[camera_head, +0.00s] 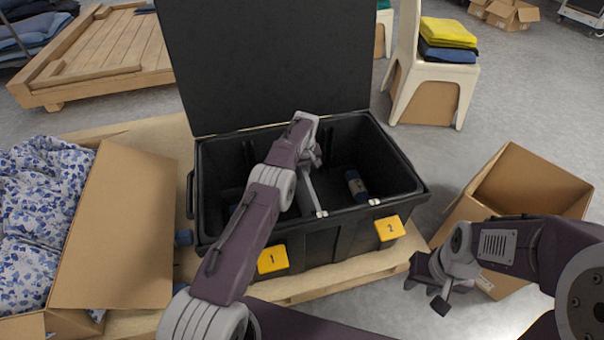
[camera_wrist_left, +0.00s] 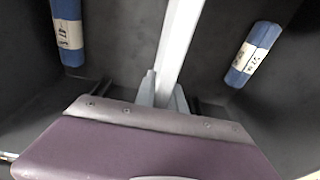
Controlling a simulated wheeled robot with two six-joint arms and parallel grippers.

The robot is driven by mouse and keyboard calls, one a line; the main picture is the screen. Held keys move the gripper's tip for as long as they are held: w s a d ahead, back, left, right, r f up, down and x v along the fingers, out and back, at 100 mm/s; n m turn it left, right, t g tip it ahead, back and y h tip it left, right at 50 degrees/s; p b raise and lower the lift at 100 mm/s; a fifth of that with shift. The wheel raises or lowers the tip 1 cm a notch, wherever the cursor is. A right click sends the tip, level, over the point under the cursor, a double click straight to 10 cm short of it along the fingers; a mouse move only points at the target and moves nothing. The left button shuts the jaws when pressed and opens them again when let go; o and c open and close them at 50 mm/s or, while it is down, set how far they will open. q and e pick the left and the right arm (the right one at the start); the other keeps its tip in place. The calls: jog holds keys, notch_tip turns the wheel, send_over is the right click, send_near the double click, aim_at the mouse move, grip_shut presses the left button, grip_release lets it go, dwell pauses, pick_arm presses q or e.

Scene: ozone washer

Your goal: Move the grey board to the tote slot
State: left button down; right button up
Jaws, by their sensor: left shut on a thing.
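The grey board (camera_head: 311,190) stands as a divider inside the black tote (camera_head: 345,240), its thin top edge showing light grey. Its near end meets the front rim between yellow tags 1 (camera_head: 272,259) and 2 (camera_head: 390,228). My left gripper reaches into the tote and is shut on the board; its fingertips (camera_wrist_left: 163,92) show either side of the board (camera_wrist_left: 180,40) in the left wrist view. In the head view my left arm hides its fingers and part of the left compartment. My right gripper (camera_head: 428,292) hangs empty outside the tote, its fingers apart.
A blue labelled roll (camera_head: 356,186) lies right of the board; another (camera_wrist_left: 68,35) is on the left side. The tote lid (camera_head: 275,60) stands open behind. Cardboard boxes flank the tote, one with patterned cloth (camera_head: 40,210), one open (camera_head: 530,185) at right.

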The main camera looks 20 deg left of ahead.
aim_at(303, 168)
pick_arm(q)
jog(key=shift+f, duration=0.3)
jog(key=shift+r, duration=0.1)
jog(key=c, duration=1.3)
grip_release()
jog(key=r+p, duration=0.1)
jog(key=r, duration=0.1)
jog(key=r+p, duration=0.2)
jog(key=r, duration=0.1)
jog(key=s+r+p, duration=0.1)
jog(key=r+p, duration=0.1)
jog(key=r, duration=0.1)
jog(key=shift+d+r, duration=0.2)
jog(key=shift+d, duration=0.15)
jog(key=shift+s+r+p, duration=0.1)
jog(key=shift+r+p, duration=0.2)
jog(key=shift+p, duration=0.05)
